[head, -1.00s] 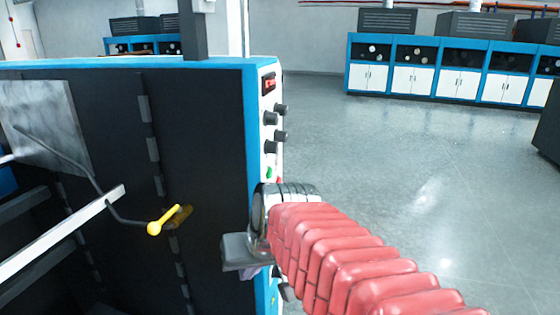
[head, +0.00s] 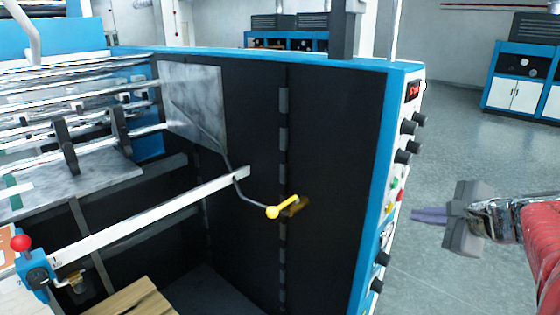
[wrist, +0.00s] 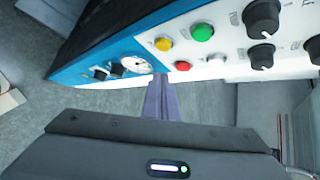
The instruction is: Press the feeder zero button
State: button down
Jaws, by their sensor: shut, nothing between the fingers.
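The white control panel (head: 411,152) is on the narrow end of the dark blue-edged machine (head: 335,150). It carries a green button (head: 393,183) and a red button (head: 400,195). The wrist view shows yellow (wrist: 163,45), green (wrist: 202,32) and red (wrist: 182,66) buttons close together. I cannot read which is the feeder zero button. My gripper (head: 428,215) is shut and empty, to the right of the panel and pointing at it, with a visible gap in the head view. Its fingers (wrist: 160,98) appear just below the yellow and red buttons in the wrist view.
Black knobs (head: 407,127) stick out above the buttons, and more (head: 382,258) sit below. A lit red display (head: 413,91) is at the panel's top. A yellow-ended lever (head: 273,212) is on the machine's dark side. The floor (head: 470,140) right of the panel is clear.

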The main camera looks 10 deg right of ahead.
aim_at(405, 172)
jog(key=s+d+r+m+t+h, duration=0.2)
jog(key=d+r+m+t, duration=0.1)
jog(key=d+r+m, duration=0.3)
jog(key=shift+d+m, duration=1.1)
jog(key=shift+d, duration=0.1)
jog(key=shift+w+a, duration=0.1)
jog(key=shift+w, duration=0.05)
jog(key=w+a, duration=0.5)
jog(key=w, duration=0.2)
jog(key=shift+w+a, duration=0.55)
dwell(2.5)
jog(key=shift+s, duration=0.1)
jog(key=shift+s+d, duration=0.5)
jog(key=shift+s, duration=0.1)
